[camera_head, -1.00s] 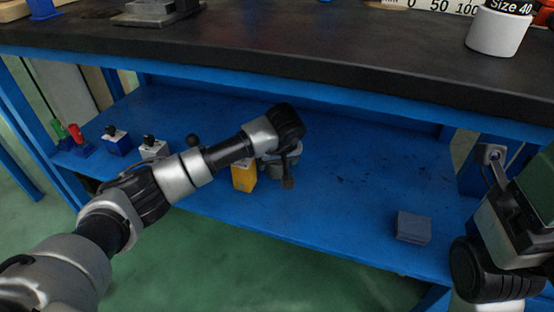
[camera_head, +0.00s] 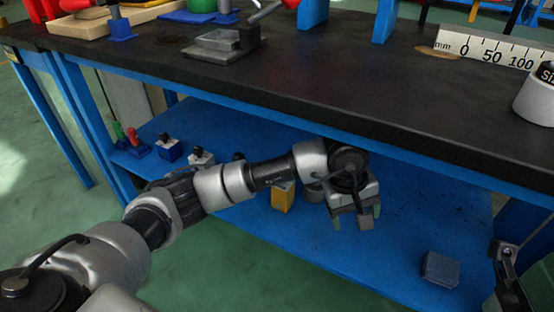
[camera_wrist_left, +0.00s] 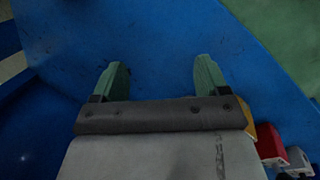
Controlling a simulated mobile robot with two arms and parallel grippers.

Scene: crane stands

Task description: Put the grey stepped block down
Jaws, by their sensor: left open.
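A small grey block (camera_head: 440,268) rests on the blue lower shelf near its front edge at the right in the head view; its step cannot be made out. My left gripper (camera_head: 357,215) is above the shelf, left of this block and apart from it. In the left wrist view its two green fingers (camera_wrist_left: 162,78) are spread with nothing between them but blue shelf behind. At the lower right of the head view only part of my right arm shows; its fingers do not.
The dark bench top (camera_head: 330,85) overhangs the blue shelf (camera_head: 390,255). A yellow block (camera_head: 283,197) stands just left of my left gripper, with a grey round piece (camera_head: 313,190) partly hidden behind. A grey metal stand (camera_head: 220,44) is on the bench top. Shelf between gripper and grey block is clear.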

